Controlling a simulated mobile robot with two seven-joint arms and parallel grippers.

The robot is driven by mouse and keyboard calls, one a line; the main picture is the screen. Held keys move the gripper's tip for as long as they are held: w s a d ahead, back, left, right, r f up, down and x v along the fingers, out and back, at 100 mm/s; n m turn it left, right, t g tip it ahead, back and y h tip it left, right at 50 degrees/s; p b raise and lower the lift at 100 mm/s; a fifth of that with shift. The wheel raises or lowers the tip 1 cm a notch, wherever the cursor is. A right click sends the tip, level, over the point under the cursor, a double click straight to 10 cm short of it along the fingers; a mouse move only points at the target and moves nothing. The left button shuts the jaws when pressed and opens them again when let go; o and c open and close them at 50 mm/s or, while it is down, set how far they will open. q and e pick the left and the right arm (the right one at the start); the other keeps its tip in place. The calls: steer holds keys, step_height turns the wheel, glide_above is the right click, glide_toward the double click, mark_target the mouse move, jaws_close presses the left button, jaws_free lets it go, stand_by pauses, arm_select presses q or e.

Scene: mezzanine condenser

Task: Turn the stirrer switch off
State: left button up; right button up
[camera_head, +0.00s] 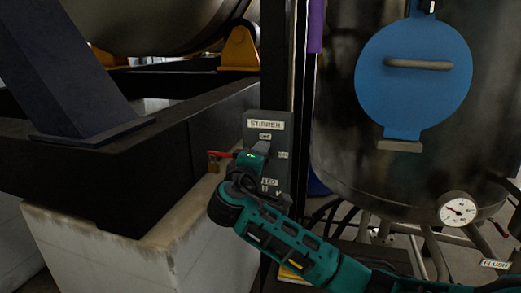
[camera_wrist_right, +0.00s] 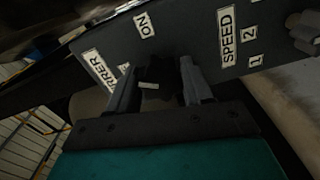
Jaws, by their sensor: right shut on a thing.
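The grey stirrer panel (camera_head: 256,127) stands upright in the middle of the head view, with a STIRRER label at its top. In the right wrist view the panel (camera_wrist_right: 188,42) shows tilted, with ON and SPEED labels. My right gripper (camera_head: 262,148) is at the panel's front and hides much of it in the head view. In the right wrist view its two grey fingers (camera_wrist_right: 158,82) are shut on the dark stirrer switch (camera_wrist_right: 154,72), which has a small white mark. Which label the switch points to is hard to tell. My left gripper is not in view.
A red piece (camera_head: 224,154) and a brass padlock (camera_head: 213,163) are just left of the panel. A metal tank with a blue round cover (camera_head: 413,95) and a gauge (camera_head: 457,209) stands on the right. A dark frame on a pale plinth (camera_head: 110,255) fills the left.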

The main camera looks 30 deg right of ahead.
steer(key=n, duration=0.5)
steer(key=shift+a, duration=0.1)
stand_by(0.4)
steer(key=o, duration=1)
steer(key=shift+f, duration=0.1)
steer(key=v, duration=1.3)
steer(key=shift+b, duration=0.35)
